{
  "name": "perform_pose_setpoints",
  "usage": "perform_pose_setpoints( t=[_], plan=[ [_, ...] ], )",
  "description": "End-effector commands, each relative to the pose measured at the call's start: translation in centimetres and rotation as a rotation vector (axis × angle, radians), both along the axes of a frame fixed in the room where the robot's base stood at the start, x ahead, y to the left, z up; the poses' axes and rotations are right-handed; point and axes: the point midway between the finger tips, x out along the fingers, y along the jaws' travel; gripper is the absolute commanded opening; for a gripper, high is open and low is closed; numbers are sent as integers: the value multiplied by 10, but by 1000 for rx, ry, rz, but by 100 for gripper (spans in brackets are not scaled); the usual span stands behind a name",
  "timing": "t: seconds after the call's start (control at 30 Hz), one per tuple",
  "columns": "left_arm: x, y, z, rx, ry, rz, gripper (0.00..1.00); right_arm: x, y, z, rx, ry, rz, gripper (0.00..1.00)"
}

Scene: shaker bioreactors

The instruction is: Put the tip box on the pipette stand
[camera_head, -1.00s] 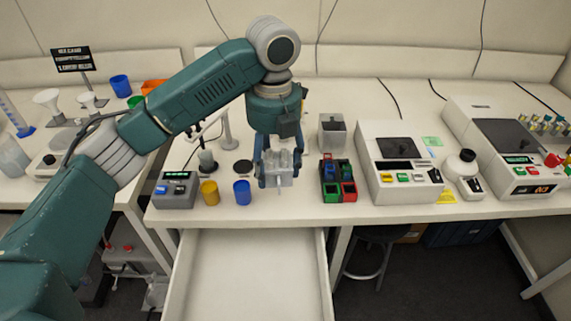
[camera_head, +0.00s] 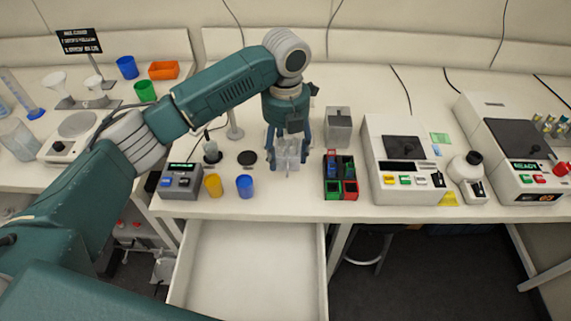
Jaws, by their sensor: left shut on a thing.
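My left gripper (camera_head: 287,163) comes down over the front of the bench, its fingers shut on a clear, pale box that seems to be the tip box (camera_head: 288,153). The fingers hide its sides, and I cannot tell whether it touches the bench. A slim white upright stand (camera_head: 234,122) is behind and left of the gripper; it may be the pipette stand, but I cannot tell for sure. My right gripper is out of view.
A red, green and black rack (camera_head: 340,192) stands close right of the gripper, with a grey container (camera_head: 338,128) behind it. A yellow cup (camera_head: 213,186) and blue cup (camera_head: 245,187) are left. An open empty drawer (camera_head: 248,265) is below. Bench machines (camera_head: 402,155) stand further right.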

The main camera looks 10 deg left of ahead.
Motion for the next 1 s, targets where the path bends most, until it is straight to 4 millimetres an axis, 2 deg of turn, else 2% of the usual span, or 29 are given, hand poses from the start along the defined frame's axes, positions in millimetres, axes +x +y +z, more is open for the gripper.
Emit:
perform_pose_setpoints(
  t=[0.1,0.2,0.5,0.9,0.93,1.0],
  plan=[
    [0,0,-15,-1,1,1,16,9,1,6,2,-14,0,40],
    [0,0,-22,0,0,2,16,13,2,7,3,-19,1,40],
    [0,0,-61,0,0,1,16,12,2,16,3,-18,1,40],
    [0,0,-68,-1,-1,1,16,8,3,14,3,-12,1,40],
    [0,0,-68,-1,-1,1,59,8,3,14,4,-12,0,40],
    [0,0,-68,-1,-1,1,73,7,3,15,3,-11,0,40]
  ],
)
